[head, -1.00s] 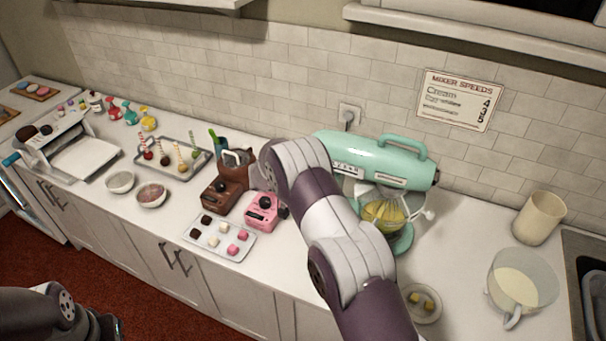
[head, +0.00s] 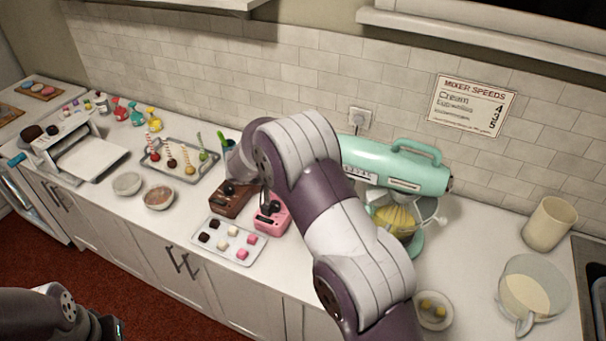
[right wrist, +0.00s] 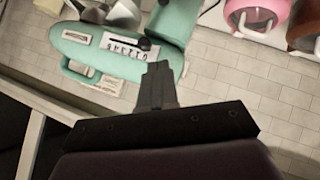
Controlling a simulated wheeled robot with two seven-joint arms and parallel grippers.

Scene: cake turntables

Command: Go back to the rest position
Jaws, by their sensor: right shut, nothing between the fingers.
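My right arm (head: 345,230) rises from the bottom centre of the head view and bends left over the counter. Its far end hides its gripper there. In the right wrist view my right gripper (right wrist: 158,72) is shut and empty, its fingers together in front of the mint-green mixer (right wrist: 85,45). I cannot tell whether they touch it. The mixer also shows in the head view (head: 415,172), partly behind my arm. My left arm (head: 40,315) shows at the lower left corner of the head view; its fingers are out of frame.
A brown melter (head: 228,203) and a pink melter (head: 270,222) stand near my right arm, with a sweets tray (head: 222,252) in front. A small dish (head: 434,318), a glass jug (head: 535,285) and a beige cup (head: 550,223) stand right. A speed sign (head: 472,104) hangs behind.

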